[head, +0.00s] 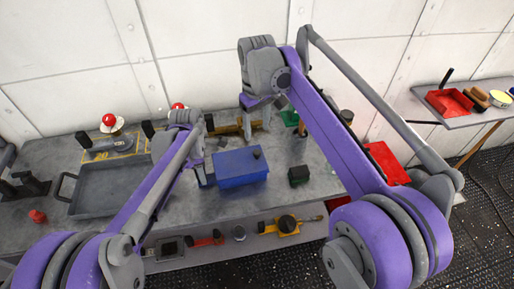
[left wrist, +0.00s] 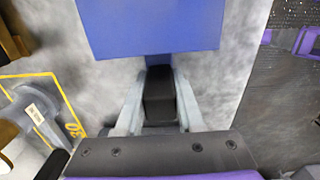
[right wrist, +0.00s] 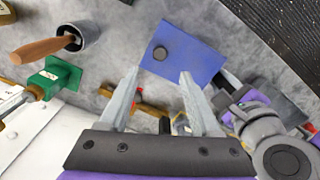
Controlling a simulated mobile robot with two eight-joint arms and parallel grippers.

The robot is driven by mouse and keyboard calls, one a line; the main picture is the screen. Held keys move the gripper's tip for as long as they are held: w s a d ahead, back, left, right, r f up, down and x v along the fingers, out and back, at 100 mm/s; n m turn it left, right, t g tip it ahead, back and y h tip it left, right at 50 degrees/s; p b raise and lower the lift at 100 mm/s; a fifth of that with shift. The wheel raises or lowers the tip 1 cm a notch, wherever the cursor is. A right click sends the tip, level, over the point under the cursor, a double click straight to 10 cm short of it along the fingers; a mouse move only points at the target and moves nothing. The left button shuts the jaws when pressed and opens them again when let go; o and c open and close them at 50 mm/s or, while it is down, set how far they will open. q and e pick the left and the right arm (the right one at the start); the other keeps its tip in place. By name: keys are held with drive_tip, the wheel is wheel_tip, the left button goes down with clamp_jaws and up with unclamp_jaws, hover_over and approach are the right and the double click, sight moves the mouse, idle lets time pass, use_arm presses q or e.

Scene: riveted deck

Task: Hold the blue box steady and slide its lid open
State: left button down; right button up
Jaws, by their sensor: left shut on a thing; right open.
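The blue box (head: 240,168) sits on the grey bench, its lid on top with a dark round knob (head: 257,152) near the right end. The right wrist view shows the lid (right wrist: 185,55) and knob (right wrist: 160,53) from above. My left gripper (head: 206,178) is at the box's left end. In the left wrist view its fingers (left wrist: 160,78) are shut on a dark block (left wrist: 159,98) adjoining the blue box (left wrist: 150,30). My right gripper (head: 256,115) is open and empty, raised behind the box. In the right wrist view its fingertips (right wrist: 160,76) point toward the lid, apart from the knob.
A grey tray (head: 100,190) lies left on the bench. A small dark block (head: 298,176) stands right of the box, a red tray (head: 388,163) farther right. A green-based tool (right wrist: 52,76) and a dark cup (right wrist: 72,36) stand nearby. Tools lie on a lower shelf (head: 262,233).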

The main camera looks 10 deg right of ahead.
sight(257, 152)
wheel_tip(257, 152, down, 9)
drive_tip(key=shift+f, duration=0.2)
drive_tip(key=shift+c, duration=0.2)
clamp_jaws()
idle(1.3)
